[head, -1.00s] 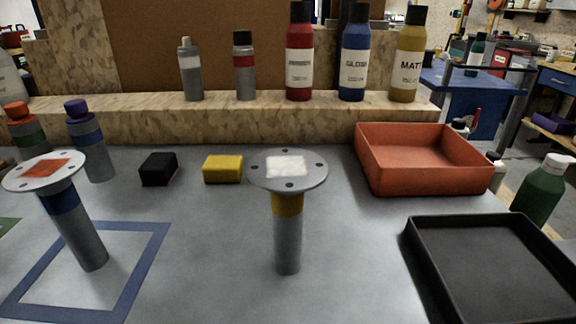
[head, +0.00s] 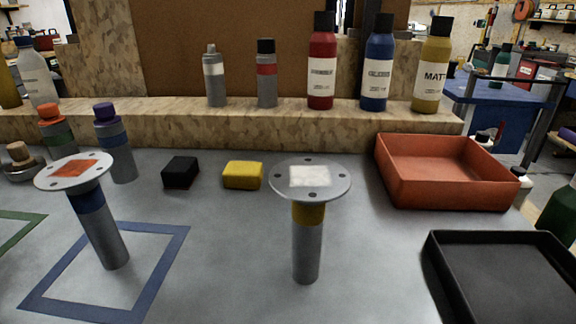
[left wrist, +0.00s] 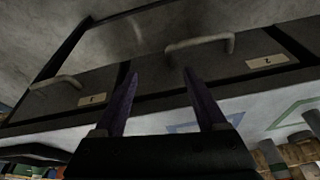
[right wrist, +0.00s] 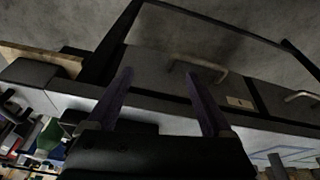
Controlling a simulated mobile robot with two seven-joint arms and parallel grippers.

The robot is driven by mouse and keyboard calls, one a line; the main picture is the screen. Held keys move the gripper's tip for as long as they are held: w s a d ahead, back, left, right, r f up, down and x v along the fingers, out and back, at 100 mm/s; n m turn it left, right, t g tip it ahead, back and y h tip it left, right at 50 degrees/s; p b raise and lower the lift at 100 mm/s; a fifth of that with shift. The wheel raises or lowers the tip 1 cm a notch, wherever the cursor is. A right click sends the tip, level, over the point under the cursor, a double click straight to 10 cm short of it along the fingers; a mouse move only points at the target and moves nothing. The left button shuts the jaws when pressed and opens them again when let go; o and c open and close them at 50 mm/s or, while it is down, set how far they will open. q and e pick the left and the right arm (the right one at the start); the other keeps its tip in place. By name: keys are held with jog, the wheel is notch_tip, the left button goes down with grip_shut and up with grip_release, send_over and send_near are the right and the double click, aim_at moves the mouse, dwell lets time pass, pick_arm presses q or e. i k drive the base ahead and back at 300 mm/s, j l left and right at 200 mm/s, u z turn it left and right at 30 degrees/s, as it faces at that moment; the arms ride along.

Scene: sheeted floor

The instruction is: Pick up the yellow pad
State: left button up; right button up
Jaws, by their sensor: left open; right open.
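The yellow pad (head: 243,175) is a small block lying on the grey sheeted surface in the head view, left of centre. A similar black pad (head: 181,172) lies to its left, apart from it. Neither gripper shows in the head view. My left gripper (left wrist: 158,80) is open and empty in the left wrist view, with drawer fronts beyond its fingers. My right gripper (right wrist: 160,80) is open and empty in the right wrist view, also facing drawer fronts. The yellow pad is not seen in either wrist view.
A flanged post with a yellow band (head: 306,240) stands right of the pad, and one with a blue band (head: 103,235) stands left. A red-orange tray (head: 440,190) and a black tray (head: 436,262) lie at the right. Several bottles (head: 321,62) line the back ledge (head: 190,127).

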aim_at(242, 175)
jog(key=i+j+z, duration=0.1)
jog(key=z, duration=0.25)
jog(key=i+j+z, duration=0.1)
jog(key=j+z, duration=0.45)
jog(key=z, duration=0.15)
jog(key=i, duration=0.05)
